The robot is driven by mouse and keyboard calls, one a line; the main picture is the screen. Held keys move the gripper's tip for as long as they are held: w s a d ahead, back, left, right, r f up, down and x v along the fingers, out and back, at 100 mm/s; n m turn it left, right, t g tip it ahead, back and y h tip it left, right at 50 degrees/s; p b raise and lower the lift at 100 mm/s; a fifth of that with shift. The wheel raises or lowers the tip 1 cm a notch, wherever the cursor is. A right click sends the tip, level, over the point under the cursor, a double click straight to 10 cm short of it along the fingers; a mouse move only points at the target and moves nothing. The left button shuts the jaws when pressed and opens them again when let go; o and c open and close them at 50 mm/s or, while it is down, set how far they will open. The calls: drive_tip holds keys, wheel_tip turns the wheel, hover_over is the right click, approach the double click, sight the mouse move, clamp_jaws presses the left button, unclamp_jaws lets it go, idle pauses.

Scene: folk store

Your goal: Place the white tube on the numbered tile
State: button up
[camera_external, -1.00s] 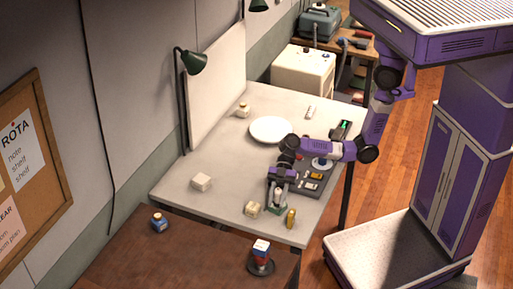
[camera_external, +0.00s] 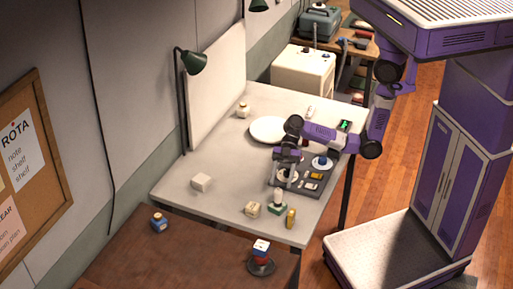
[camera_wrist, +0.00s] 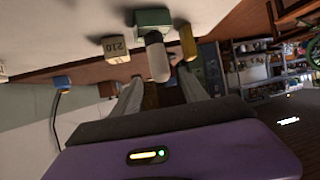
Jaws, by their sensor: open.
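The white tube (camera_external: 277,196) stands upright on a green block-like base (camera_external: 275,209) near the table's front edge. The wrist view, which looks upside down, shows the tube (camera_wrist: 157,60) against the green base (camera_wrist: 153,20). A cream block marked 210 (camera_wrist: 116,48) is beside it; it also shows in the external view (camera_external: 252,209). I cannot read a number on the green base. My gripper (camera_external: 289,180) is open and empty, apart from the tube, above and behind it near the dark tray. Its two fingers show spread in the wrist view (camera_wrist: 162,90).
A yellow bottle (camera_external: 291,218) stands close to the right of the tube. A dark tray (camera_external: 312,190) with several small items lies behind. A white box (camera_external: 201,182) and a white plate (camera_external: 262,137) are farther off.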

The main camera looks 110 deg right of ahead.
drive_tip(key=v, duration=0.3)
drive_tip(key=shift+s+d+r, duration=0.1)
drive_tip(key=shift+s+d, duration=0.05)
idle(0.5)
